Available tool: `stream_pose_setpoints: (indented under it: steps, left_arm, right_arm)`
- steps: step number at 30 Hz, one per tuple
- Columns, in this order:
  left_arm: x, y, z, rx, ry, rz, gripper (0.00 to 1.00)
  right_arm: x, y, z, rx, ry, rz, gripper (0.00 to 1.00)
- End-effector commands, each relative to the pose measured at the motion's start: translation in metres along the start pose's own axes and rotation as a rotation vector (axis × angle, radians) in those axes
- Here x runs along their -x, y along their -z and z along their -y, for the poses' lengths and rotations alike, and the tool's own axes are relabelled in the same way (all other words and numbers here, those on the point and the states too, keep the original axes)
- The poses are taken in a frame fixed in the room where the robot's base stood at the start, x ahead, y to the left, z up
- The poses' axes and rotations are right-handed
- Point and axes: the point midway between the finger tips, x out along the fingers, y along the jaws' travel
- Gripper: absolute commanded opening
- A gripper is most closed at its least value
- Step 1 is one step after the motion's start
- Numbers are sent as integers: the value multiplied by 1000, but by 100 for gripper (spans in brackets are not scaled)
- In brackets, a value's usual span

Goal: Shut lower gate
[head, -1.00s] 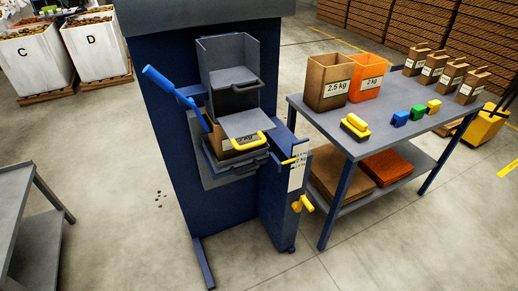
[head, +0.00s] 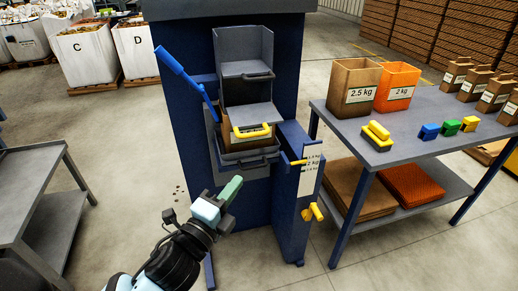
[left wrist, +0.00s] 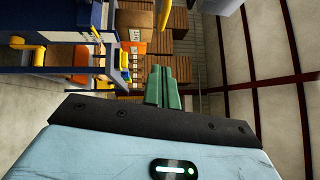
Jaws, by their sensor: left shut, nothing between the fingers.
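The blue grader machine (head: 185,135) stands in the middle of the head view. A grey plate with a yellow handle (head: 252,131), which looks like the lower gate, sticks out from its front under the grey open box (head: 244,47). A brown bag shows partly below that plate, above a grey tray (head: 245,158) with a dark handle. My left gripper (head: 231,189) is shut and empty, in front of the machine, below and apart from the yellow handle. Its green fingers (left wrist: 168,86) lie together in the left wrist view. My right gripper is not in view.
A blue lever (head: 185,72) slants at the machine's left. A blue post with a weight scale (head: 310,178) and yellow knobs stands at its right. A table with bags (head: 358,85) is farther right, a grey cart (head: 35,185) at the left.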

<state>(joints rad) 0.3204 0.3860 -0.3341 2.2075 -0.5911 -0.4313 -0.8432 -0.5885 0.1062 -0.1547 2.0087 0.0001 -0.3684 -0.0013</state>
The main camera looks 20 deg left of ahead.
Motion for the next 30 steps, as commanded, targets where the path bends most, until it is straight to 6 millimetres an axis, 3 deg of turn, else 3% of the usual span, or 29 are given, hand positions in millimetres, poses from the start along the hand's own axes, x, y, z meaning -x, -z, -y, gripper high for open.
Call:
stream_pose_setpoints:
  steps: [8,21,30]
  left_arm:
    - [-20,0,2,4,2,1,0]
    - [-101,0,1,5,0,0,0]
    - [-125,-25,0,6,-1,1,0]
  right_arm:
    - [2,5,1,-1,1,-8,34]
    - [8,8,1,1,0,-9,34]
    - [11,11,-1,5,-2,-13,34]
